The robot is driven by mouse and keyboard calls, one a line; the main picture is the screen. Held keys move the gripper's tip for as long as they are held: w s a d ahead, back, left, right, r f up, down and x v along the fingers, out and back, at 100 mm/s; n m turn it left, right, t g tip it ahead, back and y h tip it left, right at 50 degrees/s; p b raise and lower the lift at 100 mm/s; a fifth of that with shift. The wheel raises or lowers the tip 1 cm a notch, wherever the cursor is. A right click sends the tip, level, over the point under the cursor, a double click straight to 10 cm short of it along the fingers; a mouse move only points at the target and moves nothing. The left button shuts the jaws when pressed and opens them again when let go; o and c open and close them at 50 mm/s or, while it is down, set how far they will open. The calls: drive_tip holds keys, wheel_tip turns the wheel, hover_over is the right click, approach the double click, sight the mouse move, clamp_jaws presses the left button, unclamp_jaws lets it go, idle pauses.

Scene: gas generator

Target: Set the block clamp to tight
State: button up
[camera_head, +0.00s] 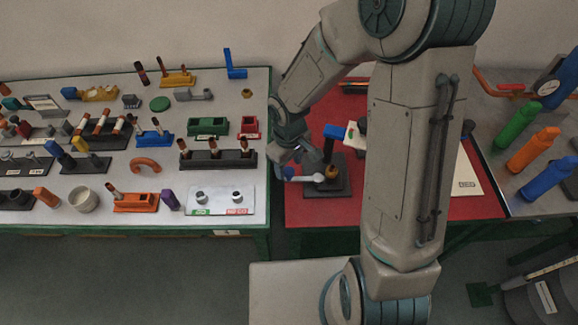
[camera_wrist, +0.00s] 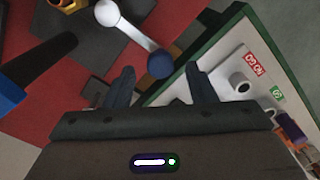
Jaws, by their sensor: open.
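The block clamp appears to be the dark stand (camera_head: 338,188) on the red table top, with a brass-coloured piece on it. Its white lever (camera_head: 305,179) points left and ends in a blue knob (camera_head: 289,173). In the wrist view the white lever (camera_wrist: 125,28) runs from upper left to the blue knob (camera_wrist: 160,64). My gripper (camera_wrist: 160,76) is open, its two dark fingers on either side of the knob's line. The knob lies at or just beyond the fingertips; I cannot tell its depth. My arm hides part of the red table.
A grey table (camera_head: 255,95) with several tools and holders stands left, its green edge close to the lever. A white plate with two knobs (camera_head: 220,201) lies near that edge. A blue-ended part (camera_head: 334,132) is behind the lever.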

drive_tip(key=shift+f, duration=0.85)
drive_tip(key=shift+c, duration=0.2)
clamp_jaws()
